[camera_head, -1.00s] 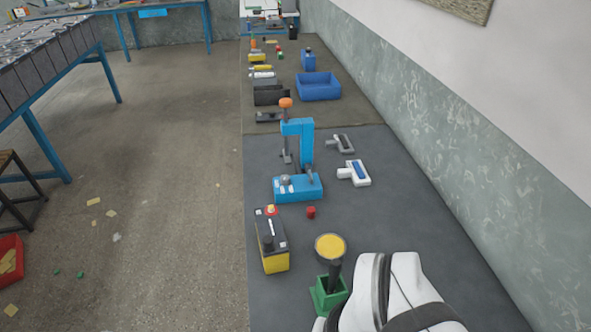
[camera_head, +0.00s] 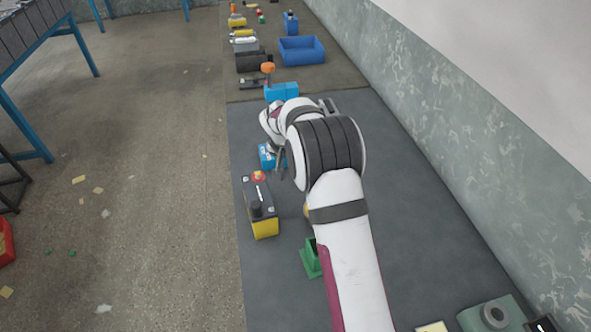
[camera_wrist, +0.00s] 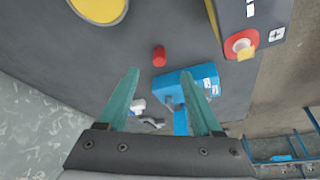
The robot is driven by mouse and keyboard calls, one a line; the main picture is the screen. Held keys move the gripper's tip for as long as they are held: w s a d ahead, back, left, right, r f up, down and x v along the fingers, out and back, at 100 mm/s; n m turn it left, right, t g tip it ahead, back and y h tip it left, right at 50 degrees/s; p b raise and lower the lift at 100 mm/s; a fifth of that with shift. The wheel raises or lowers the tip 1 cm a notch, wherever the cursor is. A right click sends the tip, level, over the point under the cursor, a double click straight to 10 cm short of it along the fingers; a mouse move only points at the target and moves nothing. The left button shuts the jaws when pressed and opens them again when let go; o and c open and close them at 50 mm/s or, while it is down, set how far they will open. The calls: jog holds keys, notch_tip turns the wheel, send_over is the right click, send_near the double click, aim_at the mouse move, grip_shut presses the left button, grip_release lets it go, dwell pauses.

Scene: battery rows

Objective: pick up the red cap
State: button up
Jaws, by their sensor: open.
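The red cap (camera_wrist: 159,56) stands on the dark mat (camera_wrist: 120,60) in the wrist view, between the blue press and the yellow disc. In the head view my arm hides it. My gripper (camera_wrist: 160,73) is open and empty. In the wrist view its two teal fingers show apart, with the cap just beyond the fingertips and centred between them. No finger visibly touches the cap.
A black and yellow battery (camera_head: 260,205) stands left of my arm; its red terminal (camera_wrist: 240,45) shows in the wrist view. The blue press (camera_wrist: 190,90) is close to the cap. The yellow disc (camera_wrist: 100,8) and green stand (camera_head: 311,258) are nearby.

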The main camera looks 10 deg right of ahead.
jog(key=x, duration=0.6)
jog(key=w+x, duration=0.1)
jog(key=x, duration=0.2)
jog(key=shift+d, duration=0.3)
jog(key=shift+r, duration=0.1)
grip_shut()
